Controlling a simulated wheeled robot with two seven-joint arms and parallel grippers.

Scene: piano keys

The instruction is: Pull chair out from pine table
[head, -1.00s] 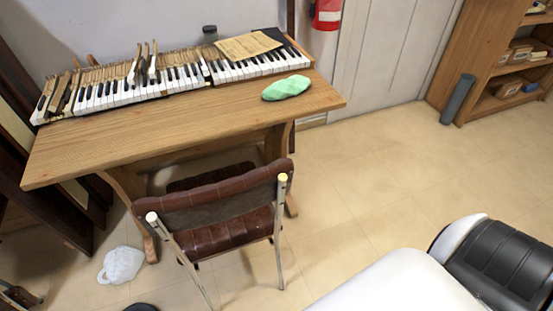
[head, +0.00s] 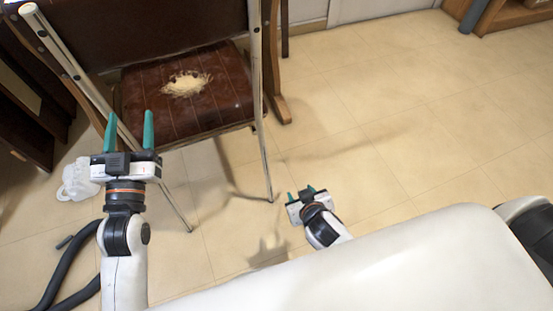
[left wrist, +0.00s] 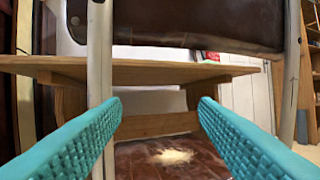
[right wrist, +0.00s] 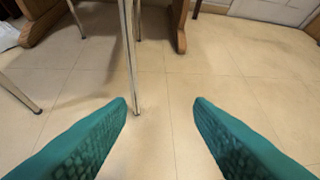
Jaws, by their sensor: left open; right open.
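The chair (head: 185,118) has a brown padded seat, a brown backrest and metal tube legs. It stands upright at the upper left of the head view, with pale shavings on its seat. My left gripper (head: 132,132) is open and empty in front of its left frame tube. In the left wrist view, a chair tube (left wrist: 100,60) stands ahead, near the left finger. The pine table (left wrist: 140,72) shows beyond the backrest there. My right gripper (head: 308,192) is open and empty, low and to the right of the chair's front right leg. That leg (right wrist: 130,60) shows ahead in the right wrist view.
A crumpled white bag (head: 78,180) lies on the floor at left. A dark hose (head: 70,270) is beside my left arm. A table foot (head: 275,100) stands just right of the chair. The floor to the right is clear.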

